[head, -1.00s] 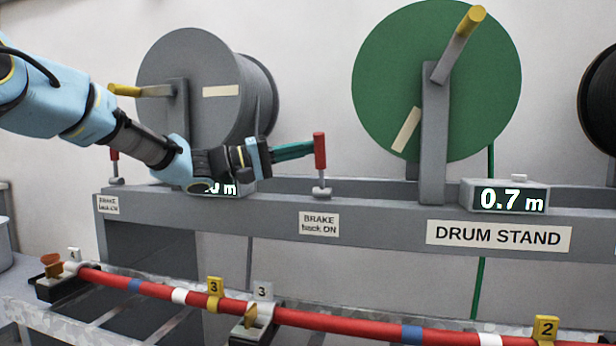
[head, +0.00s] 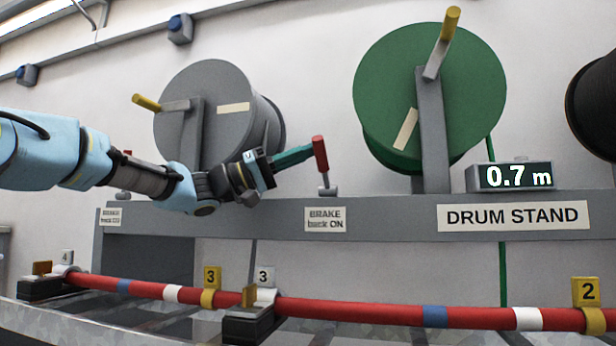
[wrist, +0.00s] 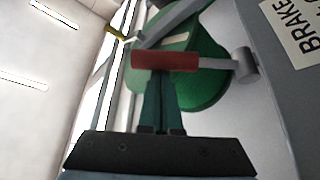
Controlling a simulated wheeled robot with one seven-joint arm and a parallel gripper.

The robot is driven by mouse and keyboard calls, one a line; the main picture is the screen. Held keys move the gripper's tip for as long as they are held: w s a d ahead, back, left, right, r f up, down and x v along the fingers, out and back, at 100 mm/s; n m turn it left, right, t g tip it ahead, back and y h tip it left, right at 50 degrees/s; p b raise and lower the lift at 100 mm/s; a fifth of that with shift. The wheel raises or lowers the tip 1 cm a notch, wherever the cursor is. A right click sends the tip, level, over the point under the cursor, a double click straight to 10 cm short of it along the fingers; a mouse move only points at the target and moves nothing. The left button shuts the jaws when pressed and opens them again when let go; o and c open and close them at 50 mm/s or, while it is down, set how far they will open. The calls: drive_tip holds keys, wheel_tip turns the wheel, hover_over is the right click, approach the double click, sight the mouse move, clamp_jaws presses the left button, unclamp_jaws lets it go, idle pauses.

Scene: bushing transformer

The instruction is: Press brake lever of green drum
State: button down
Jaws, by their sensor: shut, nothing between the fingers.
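The green drum (head: 440,85) hangs on the grey stand at the right; it also shows behind the lever in the wrist view (wrist: 205,85). Its brake lever (head: 320,155) has a red grip on a thin grey stem and leans slightly left at the top. In the wrist view the red grip (wrist: 165,61) lies across the fingertips. My gripper (head: 311,151) is shut and empty, its green fingers pointing right at the grip from the left. The tips are at or very near the grip; I cannot tell whether they touch.
A grey drum (head: 205,115) stands behind my arm. A "BRAKE back ON" label (head: 325,219) is below the lever. A counter reading 0.7 m (head: 515,177) sits on the drum stand (head: 400,217). A red cable (head: 380,312) runs along the front.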

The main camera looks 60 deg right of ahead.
drive_tip(key=shift+s+a+f+m+g+y+b, duration=0.1)
drive_tip(key=shift+a+f+m+g+y+b, duration=0.35)
drive_tip(key=shift+m+b, duration=0.75)
drive_tip(key=shift+b, duration=0.6)
drive_tip(key=shift+r, duration=0.1)
drive_tip(key=w+a+f+p, duration=0.1)
drive_tip(key=w+a+p, duration=0.1)
drive_tip(key=w, duration=0.6)
drive_tip(key=shift+w+a, duration=0.35)
drive_tip(key=shift+a, duration=0.45)
drive_tip(key=shift+f, duration=0.1)
